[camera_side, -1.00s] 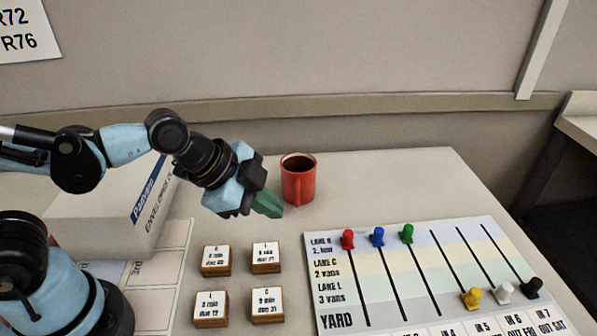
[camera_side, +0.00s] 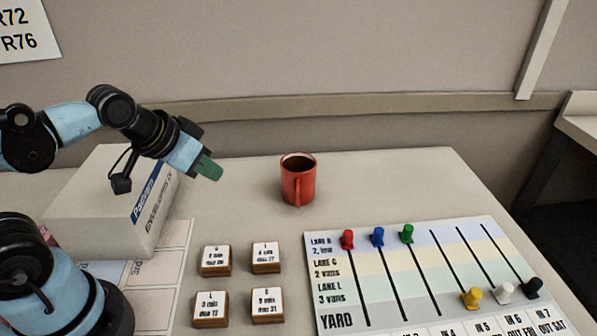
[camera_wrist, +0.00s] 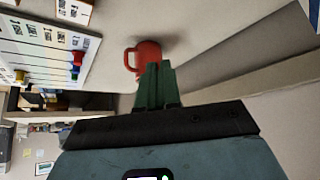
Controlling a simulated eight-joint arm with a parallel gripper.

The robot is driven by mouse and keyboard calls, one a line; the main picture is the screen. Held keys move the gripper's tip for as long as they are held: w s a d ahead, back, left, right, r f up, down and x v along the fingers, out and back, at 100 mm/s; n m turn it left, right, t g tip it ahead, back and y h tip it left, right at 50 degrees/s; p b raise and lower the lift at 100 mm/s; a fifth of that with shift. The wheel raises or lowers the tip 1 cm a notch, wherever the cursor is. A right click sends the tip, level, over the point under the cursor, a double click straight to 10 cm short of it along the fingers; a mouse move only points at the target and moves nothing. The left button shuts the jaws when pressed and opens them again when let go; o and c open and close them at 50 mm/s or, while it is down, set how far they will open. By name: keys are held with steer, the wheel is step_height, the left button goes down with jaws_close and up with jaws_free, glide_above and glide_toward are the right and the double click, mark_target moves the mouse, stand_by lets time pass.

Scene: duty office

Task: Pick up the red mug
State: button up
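The red mug (camera_side: 298,184) stands upright on the table near the back wall, dark inside, its handle facing the side camera. My gripper (camera_side: 210,170) is up and to the left of the mug, above the table and clearly apart from it. In the wrist view the mug (camera_wrist: 148,51) lies beyond the green fingertips (camera_wrist: 159,66), which cover part of it. The two fingers look closed together, with nothing between them.
A white envelope box (camera_side: 100,205) stands below my arm at the left. Several small labelled blocks (camera_side: 266,257) sit in front of the mug. A yard board (camera_side: 345,285) with coloured pegs lies at the front right. The table around the mug is clear.

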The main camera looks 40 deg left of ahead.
steer(key=o, duration=1.7)
steer(key=shift+w, duration=0.15)
steer(key=n+t+y, duration=0.3)
steer(key=n+y, duration=0.4)
steer(key=y, duration=0.1)
glide_toward(300, 175)
steer(key=shift+n+t, duration=0.3)
steer(key=x, duration=0.7)
steer(key=shift+a+f, duration=0.1)
steer(key=shift+f, duration=0.15)
steer(key=x, duration=0.4)
steer(key=shift+w+a+r, duration=0.15)
steer(key=shift+a+r, duration=0.05)
steer(key=shift+a, duration=0.25)
steer(key=shift+w+a+f, duration=0.3)
steer(key=shift+w+a, duration=0.05)
steer(key=shift+w, duration=0.1)
